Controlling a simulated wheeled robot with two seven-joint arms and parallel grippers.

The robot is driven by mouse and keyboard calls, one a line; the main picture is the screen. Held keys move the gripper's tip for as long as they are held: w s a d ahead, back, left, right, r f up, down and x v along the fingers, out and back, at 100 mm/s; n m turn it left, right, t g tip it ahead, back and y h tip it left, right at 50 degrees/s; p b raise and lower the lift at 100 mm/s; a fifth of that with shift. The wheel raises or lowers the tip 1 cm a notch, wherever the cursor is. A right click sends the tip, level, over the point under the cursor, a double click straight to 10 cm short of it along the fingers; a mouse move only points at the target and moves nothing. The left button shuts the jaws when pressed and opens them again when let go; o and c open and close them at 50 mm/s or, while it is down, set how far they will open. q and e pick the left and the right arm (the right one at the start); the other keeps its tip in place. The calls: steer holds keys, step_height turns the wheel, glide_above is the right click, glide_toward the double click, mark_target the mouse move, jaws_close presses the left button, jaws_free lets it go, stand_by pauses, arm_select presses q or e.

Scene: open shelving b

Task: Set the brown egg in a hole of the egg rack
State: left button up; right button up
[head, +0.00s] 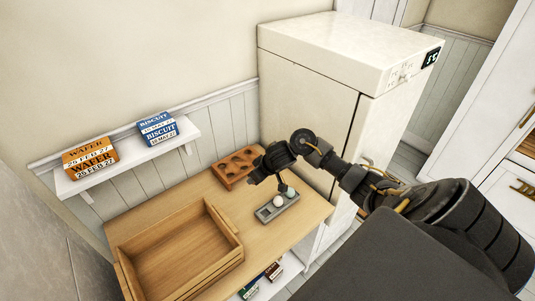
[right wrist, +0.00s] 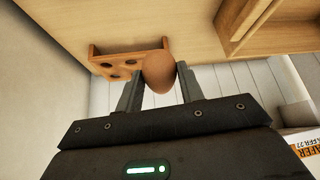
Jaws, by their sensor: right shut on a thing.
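The egg rack (head: 229,180) is a reddish-brown wooden block with several round holes, at the back of the table against the wall. It also shows in the right wrist view (right wrist: 98,58), with empty holes visible. My right gripper (head: 254,181) is close to the rack's right end in the head view. In the right wrist view the gripper (right wrist: 158,80) is shut on the brown egg (right wrist: 158,73), which overlaps the rack's edge in the picture. I cannot tell the height of the egg over the rack. The egg is hidden in the head view. My left gripper is out of view.
A grey tray (head: 265,217) holding pale eggs (head: 278,201) lies in front of the rack. A large wooden crate (head: 180,246) fills the table's left side. A white cabinet (head: 310,110) stands at the right. A wall shelf (head: 127,155) carries wafer (head: 90,160) and biscuit (head: 157,129) boxes.

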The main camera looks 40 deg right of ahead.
steer(key=w+f+b, duration=0.2)
steer(key=w+b, duration=0.1)
steer(key=w, duration=0.2)
steer(key=w+f+b, duration=0.2)
steer(key=w+b, duration=0.1)
steer(key=w, duration=0.2)
steer(key=w+f+b, duration=0.2)
steer(key=w+b, duration=0.2)
steer(key=w, duration=0.1)
steer(key=shift+w, duration=0.35)
steer(key=shift+w+f+b, duration=0.1)
steer(key=shift+w+b, duration=0.35)
steer(key=shift+w, duration=0.1)
steer(key=shift+w, duration=0.1)
steer(key=shift+w+a, duration=0.1)
steer(key=shift+w, duration=0.3)
steer(key=shift+f, duration=0.25)
steer(key=shift+f+b, duration=1.5)
steer(key=shift+f, duration=0.85)
stand_by(0.8)
